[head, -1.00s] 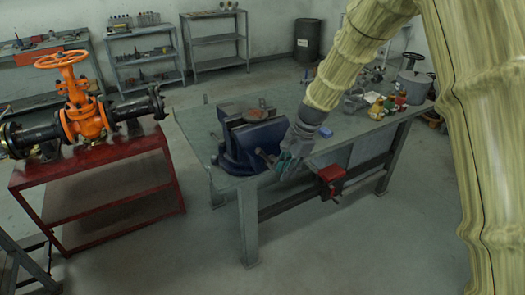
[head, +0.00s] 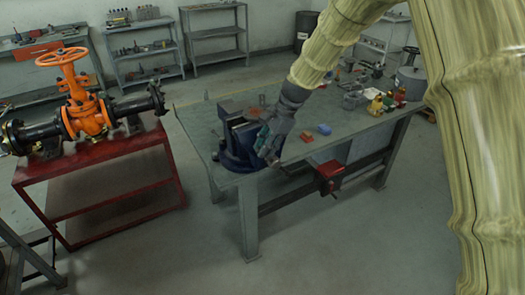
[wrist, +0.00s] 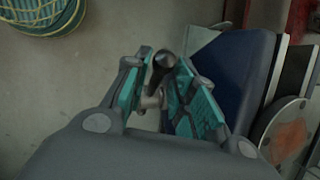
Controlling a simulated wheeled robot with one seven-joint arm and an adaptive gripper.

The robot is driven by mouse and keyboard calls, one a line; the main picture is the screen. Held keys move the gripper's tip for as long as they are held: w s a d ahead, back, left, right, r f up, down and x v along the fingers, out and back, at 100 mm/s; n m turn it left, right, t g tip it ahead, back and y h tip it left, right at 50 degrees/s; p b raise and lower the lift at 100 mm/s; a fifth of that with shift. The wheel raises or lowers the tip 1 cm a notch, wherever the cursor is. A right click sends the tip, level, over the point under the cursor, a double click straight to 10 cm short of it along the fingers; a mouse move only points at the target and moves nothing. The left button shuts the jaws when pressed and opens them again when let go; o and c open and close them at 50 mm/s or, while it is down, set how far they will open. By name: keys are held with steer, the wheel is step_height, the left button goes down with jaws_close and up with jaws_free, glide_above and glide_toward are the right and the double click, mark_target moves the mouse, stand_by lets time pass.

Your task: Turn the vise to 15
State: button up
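The blue vise (head: 236,146) is fixed to the left end of the grey workbench, and my gripper (head: 264,150) is at its front right side. In the wrist view the vise's blue body (wrist: 235,75) fills the right side. The vise handle (wrist: 163,65), a metal bar with a dark rounded end, stands between the teal finger pads of my gripper (wrist: 164,62). The fingers are apart, one on each side of the handle, and do not look closed on it. In the head view my gripper hides the handle.
The workbench (head: 210,126) carries a red block (head: 306,136), a blue block (head: 324,129) and coloured bottles (head: 387,103) to the right. A red box (head: 330,176) hangs at its front. An orange gate valve (head: 85,115) stands on a red table at left. Floor between is clear.

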steer(key=shift+x, duration=1.35)
jaws_close()
steer(key=shift+w+d+r+p, duration=0.1)
steer(key=shift+w+d+p, duration=0.1)
steer(key=shift+d+p, duration=0.3)
steer(key=d+n, duration=0.1)
steer(key=w+d+n, duration=0.1)
steer(key=d, duration=0.1)
steer(key=w+d+n+g+p, duration=0.1)
steer(key=d, duration=0.1)
steer(key=shift+a, duration=0.1)
jaws_free()
